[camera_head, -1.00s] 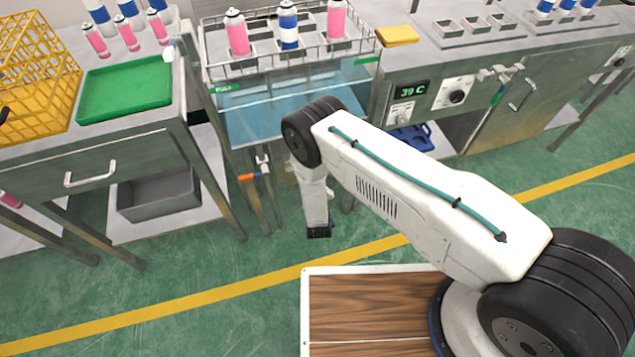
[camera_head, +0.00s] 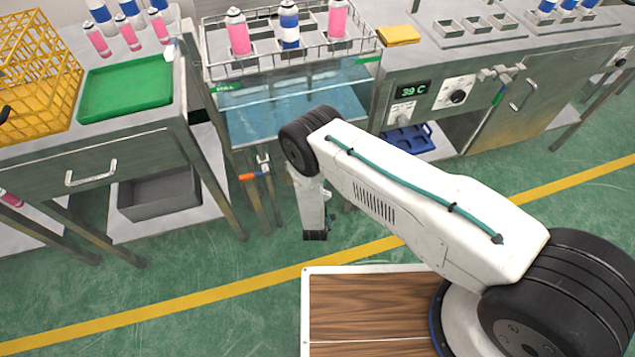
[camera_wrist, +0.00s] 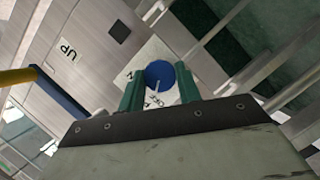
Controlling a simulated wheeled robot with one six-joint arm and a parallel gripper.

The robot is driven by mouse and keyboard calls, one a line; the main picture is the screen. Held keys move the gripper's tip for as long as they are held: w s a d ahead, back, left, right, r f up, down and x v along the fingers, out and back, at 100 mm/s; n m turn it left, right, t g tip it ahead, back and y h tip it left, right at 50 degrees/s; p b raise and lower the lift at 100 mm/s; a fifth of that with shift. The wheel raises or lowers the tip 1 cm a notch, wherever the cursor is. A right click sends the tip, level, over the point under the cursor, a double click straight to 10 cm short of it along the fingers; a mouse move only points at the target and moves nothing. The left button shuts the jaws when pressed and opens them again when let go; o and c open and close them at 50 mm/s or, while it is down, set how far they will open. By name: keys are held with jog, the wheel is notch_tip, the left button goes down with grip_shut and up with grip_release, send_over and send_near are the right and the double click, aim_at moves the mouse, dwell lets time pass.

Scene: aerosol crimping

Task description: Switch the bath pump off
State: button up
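In the wrist view a round blue knob (camera_wrist: 160,73) sits on a white plate (camera_wrist: 150,50) with dark lettering, partly hidden, that seems to read OFF below the knob. A thin white mark shows at the knob's lower edge. My gripper (camera_wrist: 160,76) is open, with one green finger on each side of the knob. I cannot tell whether the fingers touch it. In the head view the water bath (camera_head: 290,115) stands behind my arm; my gripper and the blue knob are not visible there.
A wire rack with cans (camera_head: 290,60) sits over the bath. To its right are a 39 C display (camera_head: 412,90) and a black dial (camera_head: 457,96). A pipe with an orange part (camera_head: 248,177) stands left of my forearm. A green tray (camera_head: 125,90) lies on the left table.

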jog(key=o, duration=0.4)
jog(key=v, duration=0.8)
dwell(0.4)
